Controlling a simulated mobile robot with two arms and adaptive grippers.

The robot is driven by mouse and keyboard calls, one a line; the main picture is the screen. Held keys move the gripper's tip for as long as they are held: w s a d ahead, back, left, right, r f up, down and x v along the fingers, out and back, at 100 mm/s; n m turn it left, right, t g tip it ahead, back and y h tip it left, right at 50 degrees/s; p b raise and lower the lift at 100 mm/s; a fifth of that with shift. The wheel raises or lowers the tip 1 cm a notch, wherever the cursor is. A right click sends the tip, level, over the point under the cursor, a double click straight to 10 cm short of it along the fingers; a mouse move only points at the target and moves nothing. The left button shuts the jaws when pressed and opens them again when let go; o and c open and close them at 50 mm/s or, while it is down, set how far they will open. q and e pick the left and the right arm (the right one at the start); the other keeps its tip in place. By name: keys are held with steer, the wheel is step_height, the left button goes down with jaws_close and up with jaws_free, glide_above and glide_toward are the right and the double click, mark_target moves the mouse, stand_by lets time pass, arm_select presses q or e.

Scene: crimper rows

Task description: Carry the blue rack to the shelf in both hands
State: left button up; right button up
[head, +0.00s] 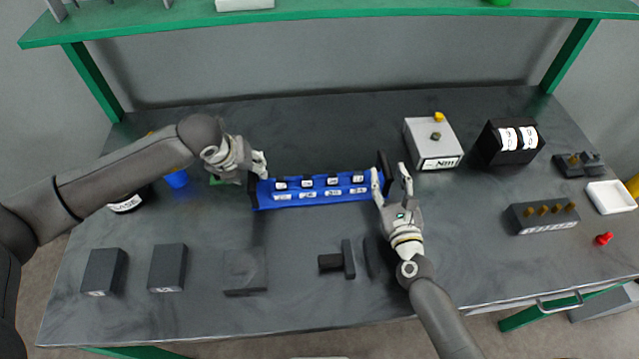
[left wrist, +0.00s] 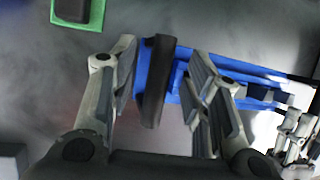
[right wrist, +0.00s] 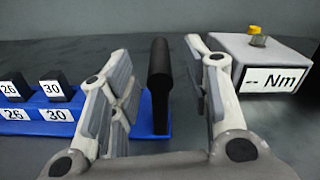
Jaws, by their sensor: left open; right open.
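The blue rack (head: 318,197) lies on the dark table, with several black blocks with white labels in it and a black upright handle at each end. My left gripper (head: 262,165) is open at its left end; in the left wrist view the black left handle (left wrist: 155,80) stands between the open fingers. My right gripper (head: 390,176) is open at its right end; in the right wrist view the black right handle (right wrist: 160,85) stands between the open fingers. I see no finger closed on either handle. The green shelf (head: 330,12) runs above the back of the table.
A grey box marked Nm (head: 433,143) and a black counter box (head: 508,143) stand right of the rack. A blue cup (head: 176,179) is near my left arm. Dark blocks (head: 168,267) and a dark T-shaped piece (head: 340,261) lie in front. A white tray (head: 611,197) is far right.

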mark_target(387, 167)
arm_select(q)
steer(key=shift+x, duration=1.5)
arm_select(e)
steer(key=shift+w+a, duration=0.15)
steer(key=shift+w, duration=1.35)
steer(key=shift+s, duration=0.1)
arm_select(q)
jaws_close()
arm_select(e)
jaws_close()
arm_select(q)
steer(key=shift+r, duration=0.1)
steer(key=shift+w+d+r, duration=0.1)
steer(key=shift+w+r, duration=0.1)
steer(key=shift+w, duration=0.05)
arm_select(e)
steer(key=shift+w+r, duration=0.2)
